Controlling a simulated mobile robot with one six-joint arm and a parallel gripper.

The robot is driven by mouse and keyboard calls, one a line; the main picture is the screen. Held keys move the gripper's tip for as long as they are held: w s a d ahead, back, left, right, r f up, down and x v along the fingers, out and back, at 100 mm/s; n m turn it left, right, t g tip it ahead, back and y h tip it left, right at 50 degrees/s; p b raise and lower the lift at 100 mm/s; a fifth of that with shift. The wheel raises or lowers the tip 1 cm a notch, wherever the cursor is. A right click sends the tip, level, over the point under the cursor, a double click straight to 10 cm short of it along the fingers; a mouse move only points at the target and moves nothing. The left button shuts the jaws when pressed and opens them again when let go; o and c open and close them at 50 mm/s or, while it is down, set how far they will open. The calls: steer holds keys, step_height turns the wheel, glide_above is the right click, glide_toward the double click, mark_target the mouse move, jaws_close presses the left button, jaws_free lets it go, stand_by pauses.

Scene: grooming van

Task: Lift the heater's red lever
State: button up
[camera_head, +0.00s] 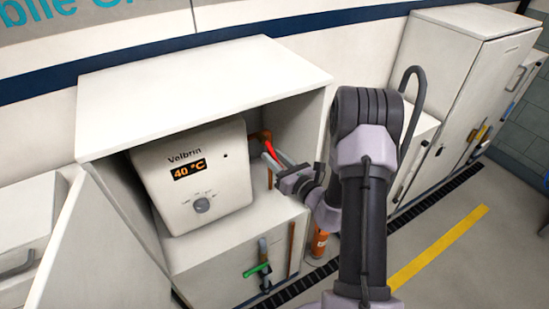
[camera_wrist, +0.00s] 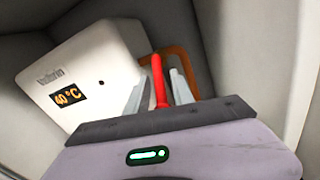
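The white heater (camera_head: 193,172) with an orange "40 °C" display and a round knob stands inside an open cabinet; its body also shows in the wrist view (camera_wrist: 104,68). The red lever (camera_head: 271,149) is at the heater's right, by a copper pipe (camera_head: 265,137). In the wrist view the red lever (camera_wrist: 158,78) points up from between the two grey fingers of my gripper (camera_wrist: 163,88). My gripper (camera_head: 274,160) is open, with one finger on either side of the lever. Contact with the lever cannot be made out. The lever's lower end is hidden by the gripper.
The cabinet (camera_head: 190,92) has a side wall and top close around my gripper. Its door (camera_head: 95,255) stands open at the left. Below are a green-handled valve (camera_head: 257,269) and an orange canister (camera_head: 318,243). Clear floor with a yellow stripe (camera_head: 437,247) lies at the right.

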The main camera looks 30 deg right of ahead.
jaws_close()
